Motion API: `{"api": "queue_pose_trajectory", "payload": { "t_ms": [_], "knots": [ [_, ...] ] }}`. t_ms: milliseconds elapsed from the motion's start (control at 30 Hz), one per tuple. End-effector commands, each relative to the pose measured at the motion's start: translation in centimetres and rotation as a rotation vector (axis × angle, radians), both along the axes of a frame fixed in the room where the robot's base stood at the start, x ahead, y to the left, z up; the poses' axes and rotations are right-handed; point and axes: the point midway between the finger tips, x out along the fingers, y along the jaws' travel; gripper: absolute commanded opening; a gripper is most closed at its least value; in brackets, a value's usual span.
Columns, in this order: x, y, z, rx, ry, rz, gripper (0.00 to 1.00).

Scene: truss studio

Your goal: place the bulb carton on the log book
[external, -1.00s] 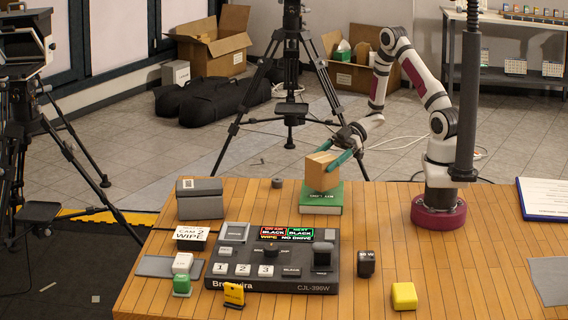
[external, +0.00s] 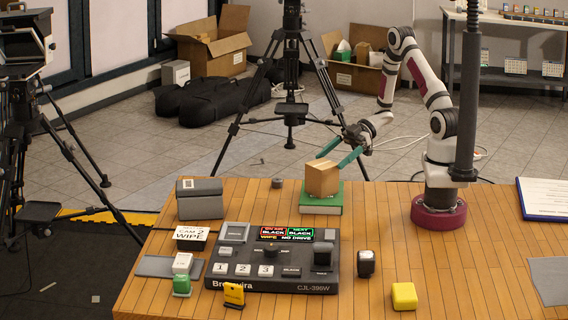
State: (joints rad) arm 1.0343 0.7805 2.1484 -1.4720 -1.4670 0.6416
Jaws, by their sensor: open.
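The bulb carton (external: 322,179) is a small brown cardboard box. It rests upright on the green log book (external: 321,205), which lies flat near the back edge of the wooden table. My gripper (external: 338,157) has green fingers and is open. It is above and behind the carton, to its upper right, and looks clear of it. The carton hides part of the book's top.
A black switcher console (external: 272,262) stands in front of the book. A grey case (external: 200,198) is to the left. A small dark block (external: 366,263) and a yellow block (external: 404,296) are at the front right.

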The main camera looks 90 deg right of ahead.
Motion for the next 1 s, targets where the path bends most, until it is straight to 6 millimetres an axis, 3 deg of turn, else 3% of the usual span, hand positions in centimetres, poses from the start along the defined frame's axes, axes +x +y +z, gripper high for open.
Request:
{"api": "queue_pose_trajectory", "payload": {
  "t_ms": [200, 333, 367, 433, 500, 567, 600, 667, 767, 867, 900, 1000],
  "knots": [
    [-3.7, -3.8, 2.2, -0.004, -0.001, -0.003, 1.00],
    [-4.6, -4.8, 2.8, -0.006, 0.001, -0.005, 1.00],
    [-4.2, -5.1, 2.9, -0.020, 0.004, -0.018, 1.00],
    [-1.5, -6.2, 3.5, -0.106, 0.023, -0.107, 1.00],
    [3.0, -8.3, 5.0, -0.256, 0.055, -0.293, 1.00],
    [6.1, -10.1, 7.4, -0.384, 0.096, -0.503, 1.00],
    [7.0, -10.7, 9.1, -0.444, 0.134, -0.649, 1.00],
    [6.4, -10.6, 11.4, -0.488, 0.219, -0.853, 1.00],
    [1.6, -6.5, 13.0, -0.440, 0.449, -1.108, 1.00],
    [-5.7, 1.5, 12.1, -0.301, 0.773, -1.191, 1.00],
    [-8.6, 5.0, 11.7, -0.243, 0.904, -1.177, 1.00],
    [-14.2, 11.8, 11.5, -0.141, 1.154, -1.096, 1.00]
  ]
}}
